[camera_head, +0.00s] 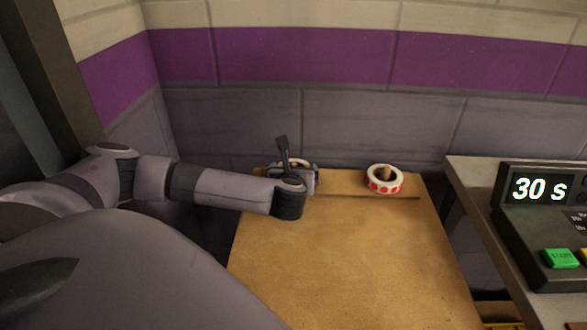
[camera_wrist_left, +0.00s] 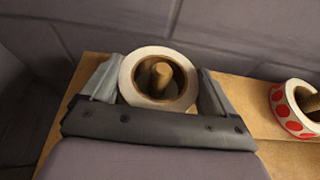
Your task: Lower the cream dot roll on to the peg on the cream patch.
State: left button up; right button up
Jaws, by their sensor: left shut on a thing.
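My left gripper (camera_head: 293,172) is at the back left of the wooden table, shut on the cream dot roll (camera_head: 297,162). In the left wrist view the cream dot roll (camera_wrist_left: 130,72) sits between the two fingers (camera_wrist_left: 157,88). Its top rim looks pale and plain; its dots are not visible. A wooden peg (camera_wrist_left: 161,76) shows inside the roll's hole, roughly central with a gap around it. I cannot tell how far down the peg the roll is. The cream patch is hidden under roll and gripper. My right gripper is not in view.
A white roll with red dots (camera_head: 384,182) stands around another peg at the right end of the back wooden strip (camera_head: 345,190). The front of the table (camera_head: 350,260) is clear. A timer reading 30 s (camera_head: 540,190) stands on a grey bench at right. A wall is close behind.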

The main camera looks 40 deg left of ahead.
pick_arm(q)
jog(key=shift+f, duration=0.25)
jog(key=o, duration=0.8)
jog(key=shift+p+v, duration=0.4)
jog(key=shift+v, duration=3.15)
